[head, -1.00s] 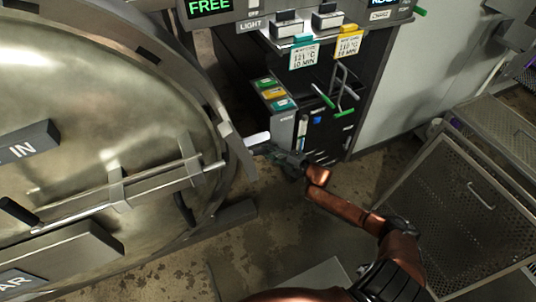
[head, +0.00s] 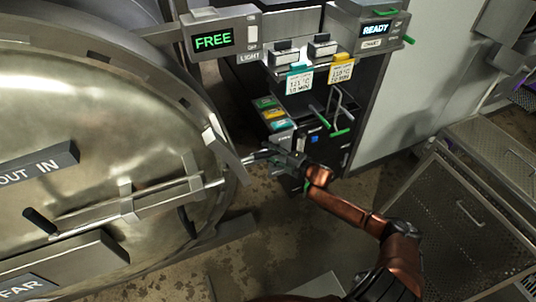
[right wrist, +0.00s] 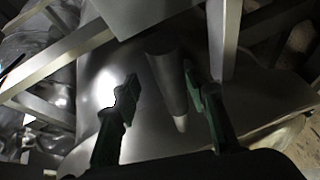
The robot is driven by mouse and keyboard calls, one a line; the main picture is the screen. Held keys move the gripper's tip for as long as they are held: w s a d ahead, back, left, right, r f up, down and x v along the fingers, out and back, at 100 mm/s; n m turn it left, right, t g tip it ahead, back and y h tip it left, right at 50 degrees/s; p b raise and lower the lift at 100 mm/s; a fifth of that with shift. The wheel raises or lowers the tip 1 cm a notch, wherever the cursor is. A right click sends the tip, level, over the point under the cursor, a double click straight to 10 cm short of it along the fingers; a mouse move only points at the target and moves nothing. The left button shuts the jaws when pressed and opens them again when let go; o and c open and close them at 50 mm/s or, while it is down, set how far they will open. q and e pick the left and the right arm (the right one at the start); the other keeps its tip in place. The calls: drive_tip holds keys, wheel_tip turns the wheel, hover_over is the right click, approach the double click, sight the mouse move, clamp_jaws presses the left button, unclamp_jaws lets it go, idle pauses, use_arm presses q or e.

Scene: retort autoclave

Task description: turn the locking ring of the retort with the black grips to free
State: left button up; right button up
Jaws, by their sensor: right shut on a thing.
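The retort door (head: 90,120) is a large domed metal disc filling the left of the head view. Its locking ring (head: 172,92) runs around the rim, with a flat pale plate (head: 222,143) at the right side. My right gripper (head: 262,155) is at the right edge of the ring, beside that plate. In the right wrist view its green-black fingers (right wrist: 160,92) stand on either side of a dark cylindrical grip (right wrist: 165,75) with a pale tip. The grip is mostly hidden by the gripper in the head view. My left gripper is not in view.
A display (head: 213,40) above the door reads FREE in green. A second panel (head: 376,29) reads READY. Hanging cards and a dark cabinet (head: 325,140) stand behind the gripper. A perforated metal cart (head: 455,205) is at the right. Floor lies open between door and cart.

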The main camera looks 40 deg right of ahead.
drive_tip(key=shift+o, duration=0.8)
drive_tip(key=shift+r, duration=0.35)
drive_tip(key=shift+s+f, duration=0.1)
drive_tip(key=shift+f, duration=0.15)
drive_tip(key=shift+s, duration=0.1)
drive_tip(key=shift+s+d, duration=0.1)
drive_tip(key=shift+s, duration=0.2)
drive_tip(key=v, duration=1.1)
drive_tip(key=shift+s, duration=0.1)
